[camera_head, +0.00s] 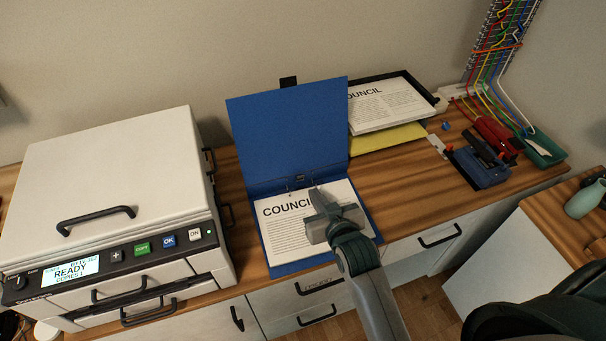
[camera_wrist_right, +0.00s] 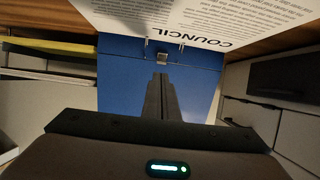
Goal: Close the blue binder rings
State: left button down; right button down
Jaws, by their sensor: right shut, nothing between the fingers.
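The blue binder (camera_head: 287,130) lies open on the wooden desk, its cover standing up at the back. A printed sheet headed COUNCIL (camera_head: 285,230) lies in it. The small metal rings (camera_head: 300,178) are at the spine, behind the sheet's top edge; they also show in the right wrist view (camera_wrist_right: 163,56). My right gripper (camera_head: 318,200) is shut and empty over the sheet, near the rings. In the right wrist view its fingers (camera_wrist_right: 161,80) point toward the ring mechanism, apparently apart from it. My left gripper is not in view.
A white copier (camera_head: 110,170) stands left of the binder. Behind right are a black paper tray (camera_head: 425,88) and a yellow folder (camera_head: 390,137). A blue hole punch (camera_head: 480,168), red stapler (camera_head: 495,135) and green tray (camera_head: 540,150) stand farther right. Bare desk lies right of the binder.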

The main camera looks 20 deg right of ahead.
aim_at(299, 169)
jog(key=shift+w+a+r, duration=0.1)
jog(key=shift+w+r, duration=0.3)
jog(key=shift+w, duration=0.1)
jog(key=shift+w, duration=0.1)
jog(key=shift+p+x, duration=0.95)
jog(key=shift+x, duration=3.95)
jog(key=shift+r, duration=0.1)
